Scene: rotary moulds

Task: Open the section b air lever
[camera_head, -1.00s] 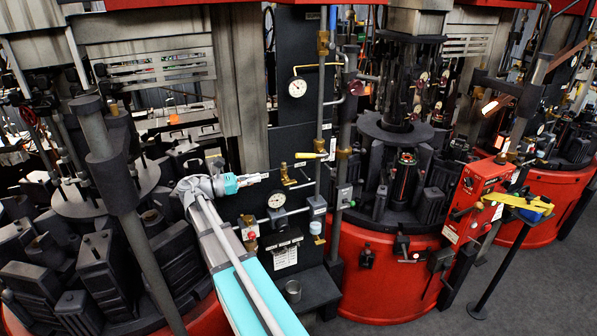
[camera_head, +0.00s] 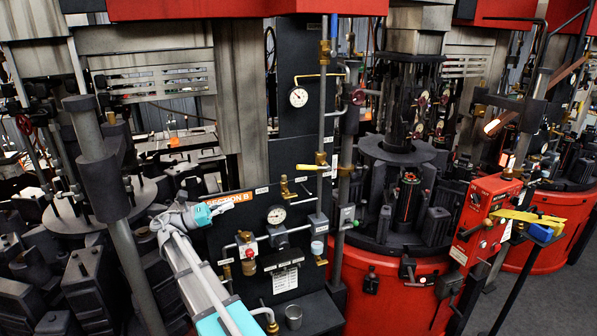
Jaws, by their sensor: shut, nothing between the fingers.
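An orange sign reading "SECTION B" (camera_head: 236,199) is on the dark panel in the middle. A lever with a yellow handle (camera_head: 310,167) lies roughly level, its right end at a brass fitting on a vertical grey pipe. No label on this lever is readable, so I cannot tell for sure that it is the air lever. My gripper (camera_head: 222,205) is shut and empty, its tip pointing right in front of the sign. It is left of and a little below the yellow handle and appears apart from it.
A brass valve (camera_head: 287,189) sits just below the yellow lever. A pressure gauge (camera_head: 276,215) and a red-knobbed valve (camera_head: 246,241) are lower on the panel. A thick dark column (camera_head: 106,187) stands left of my arm. A red control box (camera_head: 486,214) is at the right.

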